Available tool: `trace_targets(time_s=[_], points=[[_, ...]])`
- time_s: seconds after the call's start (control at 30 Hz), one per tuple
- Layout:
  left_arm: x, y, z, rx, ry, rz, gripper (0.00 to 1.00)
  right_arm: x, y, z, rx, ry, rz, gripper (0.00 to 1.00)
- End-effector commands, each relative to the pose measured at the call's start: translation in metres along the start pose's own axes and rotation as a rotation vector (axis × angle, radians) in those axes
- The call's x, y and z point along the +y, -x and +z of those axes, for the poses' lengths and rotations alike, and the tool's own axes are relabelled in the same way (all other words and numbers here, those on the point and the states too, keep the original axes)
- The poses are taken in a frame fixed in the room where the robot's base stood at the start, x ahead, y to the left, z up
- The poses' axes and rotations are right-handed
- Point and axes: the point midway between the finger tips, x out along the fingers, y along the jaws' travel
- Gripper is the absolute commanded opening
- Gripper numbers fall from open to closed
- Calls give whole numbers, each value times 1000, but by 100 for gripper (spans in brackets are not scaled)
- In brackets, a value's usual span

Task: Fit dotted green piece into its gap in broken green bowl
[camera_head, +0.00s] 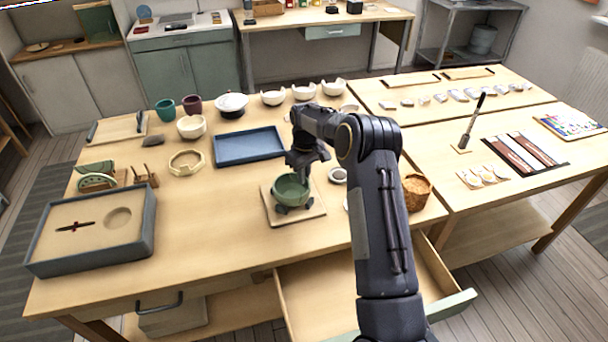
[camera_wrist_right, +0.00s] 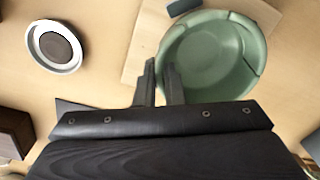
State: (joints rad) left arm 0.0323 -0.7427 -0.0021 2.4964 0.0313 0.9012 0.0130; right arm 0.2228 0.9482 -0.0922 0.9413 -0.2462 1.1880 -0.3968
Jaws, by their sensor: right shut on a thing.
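The broken green bowl (camera_head: 291,191) sits upright in a dark stand on a square wooden board. In the right wrist view the bowl (camera_wrist_right: 212,60) shows its open inside, with break lines at its rim on the right. My right gripper (camera_head: 306,168) is over the bowl's rim, and its two fingers (camera_wrist_right: 162,82) are close together at the rim's left side. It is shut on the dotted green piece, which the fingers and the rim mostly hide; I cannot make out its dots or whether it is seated. My left gripper is not in view.
The square board (camera_head: 268,214) lies under the bowl. A blue tray (camera_head: 222,161) is behind it, and a wicker basket (camera_head: 416,192) stands right of my arm. A small round dish (camera_wrist_right: 35,46) lies left of the bowl in the wrist view. An open drawer (camera_head: 300,300) is in front.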

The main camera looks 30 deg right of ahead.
Motion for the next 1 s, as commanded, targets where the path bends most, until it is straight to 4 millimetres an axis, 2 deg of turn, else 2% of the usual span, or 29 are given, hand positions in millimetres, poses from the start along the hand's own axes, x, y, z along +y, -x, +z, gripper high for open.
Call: trace_targets(time_s=[0.23, 0.27, 0.43, 0.63, 0.8, 1.0], points=[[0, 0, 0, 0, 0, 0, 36, 0, 0, 0, 0, 0, 0, 0], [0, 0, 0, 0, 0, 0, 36, 0, 0, 0, 0, 0, 0, 11], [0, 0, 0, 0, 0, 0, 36, 0, 0, 0, 0, 0, 0, 34], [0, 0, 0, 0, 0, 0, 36, 0, 0, 0, 0, 0, 0, 34], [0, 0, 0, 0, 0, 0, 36, 0, 0, 0, 0, 0, 0, 56], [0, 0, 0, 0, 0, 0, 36, 0, 0, 0, 0, 0, 0, 56]])
